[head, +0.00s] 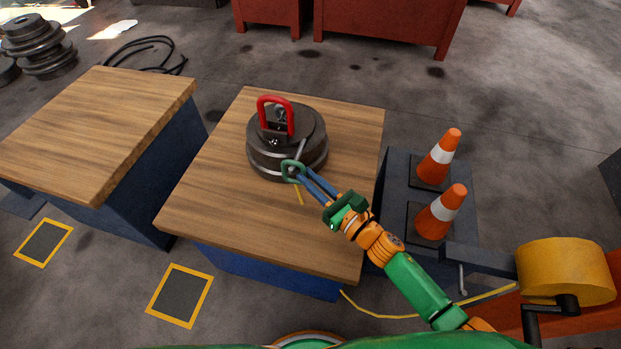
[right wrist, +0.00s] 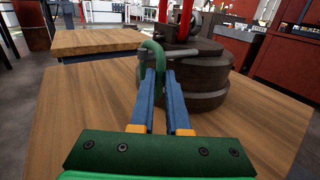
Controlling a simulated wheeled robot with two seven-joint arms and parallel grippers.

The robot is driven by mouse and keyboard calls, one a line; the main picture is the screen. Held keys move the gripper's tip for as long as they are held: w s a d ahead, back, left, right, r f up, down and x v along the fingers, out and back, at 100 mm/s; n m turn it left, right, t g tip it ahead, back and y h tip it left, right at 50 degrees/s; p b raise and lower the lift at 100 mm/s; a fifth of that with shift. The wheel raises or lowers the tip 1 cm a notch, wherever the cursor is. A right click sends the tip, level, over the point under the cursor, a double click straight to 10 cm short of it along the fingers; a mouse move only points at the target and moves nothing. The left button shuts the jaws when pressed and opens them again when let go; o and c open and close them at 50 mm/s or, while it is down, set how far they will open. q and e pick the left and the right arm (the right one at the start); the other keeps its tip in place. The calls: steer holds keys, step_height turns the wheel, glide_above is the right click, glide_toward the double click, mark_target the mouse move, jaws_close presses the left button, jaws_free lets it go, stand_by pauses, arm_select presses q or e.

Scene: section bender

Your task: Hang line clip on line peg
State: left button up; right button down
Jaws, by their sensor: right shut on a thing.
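My right gripper (head: 309,187) is shut on the green line clip (head: 292,167), a loop-shaped piece held at the blue fingertips. The clip also shows in the right wrist view (right wrist: 152,50), upright between the fingertips. A grey rod, which looks like the line peg (head: 301,150), sticks out from the dark round weight stack (head: 262,160) on the middle table. In the right wrist view the peg (right wrist: 184,52) points at the clip. Its end is very near or at the loop; I cannot tell whether it is inside. My left gripper is not in view.
A red handle (head: 276,112) stands on the stack. A yellow line (head: 395,316) runs from the yellow drum (head: 565,270) towards the wooden table (head: 215,205). Two orange cones (head: 437,215) stand right of the table. Another wooden table (head: 90,130) stands left, across a gap.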

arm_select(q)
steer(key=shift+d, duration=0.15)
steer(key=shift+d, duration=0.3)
arm_select(e)
steer(key=c, duration=0.8)
jaws_free()
